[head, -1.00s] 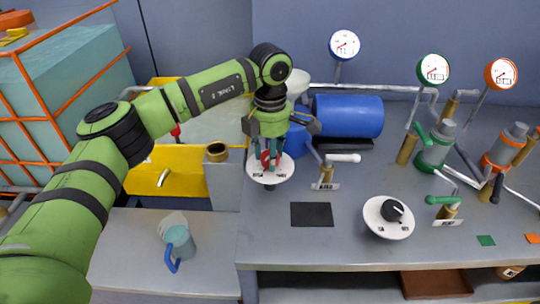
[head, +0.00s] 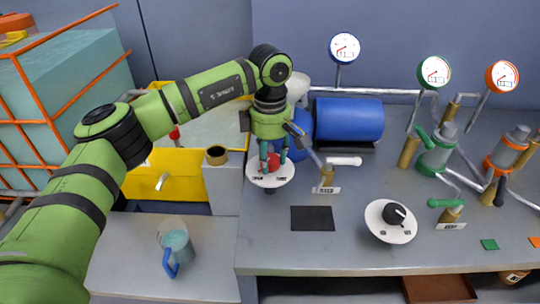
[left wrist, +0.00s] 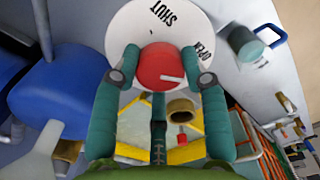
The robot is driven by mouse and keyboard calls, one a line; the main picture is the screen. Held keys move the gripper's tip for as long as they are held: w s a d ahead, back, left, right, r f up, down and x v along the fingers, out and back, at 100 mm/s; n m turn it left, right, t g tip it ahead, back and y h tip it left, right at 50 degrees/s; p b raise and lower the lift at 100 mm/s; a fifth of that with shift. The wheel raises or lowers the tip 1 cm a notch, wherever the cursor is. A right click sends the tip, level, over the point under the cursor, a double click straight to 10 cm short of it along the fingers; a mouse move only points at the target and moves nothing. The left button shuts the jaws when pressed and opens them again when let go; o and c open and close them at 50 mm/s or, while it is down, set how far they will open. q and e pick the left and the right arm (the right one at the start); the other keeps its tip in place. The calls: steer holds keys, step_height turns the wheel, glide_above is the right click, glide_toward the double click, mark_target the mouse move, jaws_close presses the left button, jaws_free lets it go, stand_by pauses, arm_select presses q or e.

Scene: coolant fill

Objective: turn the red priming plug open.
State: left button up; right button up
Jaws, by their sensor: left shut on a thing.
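The red priming plug (head: 274,160) sits on a round white dial plate (head: 262,182) at the bench's left end. In the left wrist view the plug (left wrist: 158,62) shows as a red disc with a short white mark pointing right, a little below the OPEN label. The dial plate (left wrist: 132,22) reads SHUT at its top and OPEN at its right. My left gripper (head: 272,165) comes down from above, its teal fingers shut on the plug from both sides. The lower part of the plug is hidden. My right gripper is not in view.
A white-handled valve (head: 343,161) and a blue tank (head: 347,117) are close to the right of the gripper. A black knob dial (head: 389,220) is further right. A blue-handled jug (head: 178,246) stands on the lower left table. A black mat (head: 312,218) lies in front.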

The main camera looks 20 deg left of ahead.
mark_target(270, 158)
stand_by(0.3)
arm_select(q)
steer(key=o, duration=1.1)
steer(key=shift+o, duration=0.2)
step_height(270, 158, up, 12)
